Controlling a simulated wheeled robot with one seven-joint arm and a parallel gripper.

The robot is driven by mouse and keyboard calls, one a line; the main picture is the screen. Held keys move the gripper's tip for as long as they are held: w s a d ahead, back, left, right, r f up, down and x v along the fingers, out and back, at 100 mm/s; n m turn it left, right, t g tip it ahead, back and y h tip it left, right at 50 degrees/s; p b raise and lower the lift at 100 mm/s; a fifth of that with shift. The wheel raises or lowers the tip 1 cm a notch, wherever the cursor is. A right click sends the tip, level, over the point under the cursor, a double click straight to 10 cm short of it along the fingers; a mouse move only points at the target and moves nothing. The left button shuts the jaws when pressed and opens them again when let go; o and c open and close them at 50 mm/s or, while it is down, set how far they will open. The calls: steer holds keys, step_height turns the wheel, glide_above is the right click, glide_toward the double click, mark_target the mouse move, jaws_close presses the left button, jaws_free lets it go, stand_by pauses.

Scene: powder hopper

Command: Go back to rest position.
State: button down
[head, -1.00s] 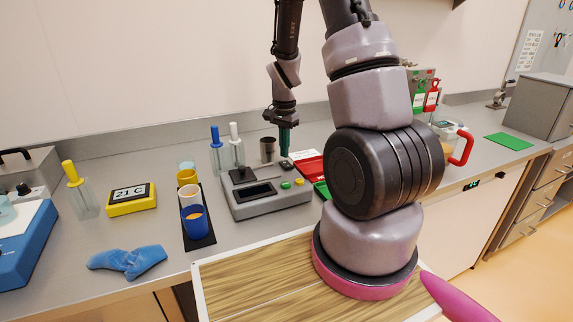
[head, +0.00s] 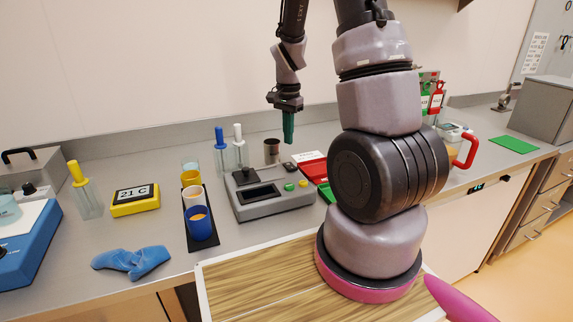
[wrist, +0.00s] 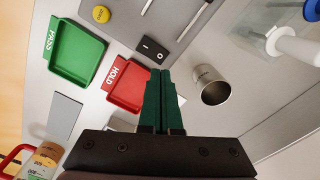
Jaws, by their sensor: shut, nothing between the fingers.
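My gripper (head: 288,128) hangs pointing down above the counter in the head view, behind the grey device and near the metal cup (head: 272,151). Its green fingers are together with nothing between them. In the wrist view the shut green fingers (wrist: 160,100) show in front of the red HOLD tray (wrist: 128,84), with the metal cup (wrist: 211,86) to their right. The fingers touch nothing that I can see.
Coloured cups (head: 198,222) stand on a black mat. A green PASS tray (wrist: 75,52) lies beside the HOLD tray.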

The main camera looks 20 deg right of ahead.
steer(key=s+a+r+n+t+y, duration=0.15)
steer(key=s+r, duration=0.25)
steer(key=r, duration=0.5)
steer(key=s+a+r+n+t, duration=0.2)
steer(key=s+a+r, duration=0.1)
steer(key=r, duration=0.6)
steer(key=s+a+r+n+t, duration=0.3)
steer(key=s+r, duration=0.5)
steer(key=s, duration=0.3)
steer(key=shift+s+r+n+t, duration=0.35)
steer(key=shift+s+r+n, duration=0.05)
steer(key=shift+n, duration=0.25)
steer(key=shift+y, duration=0.25)
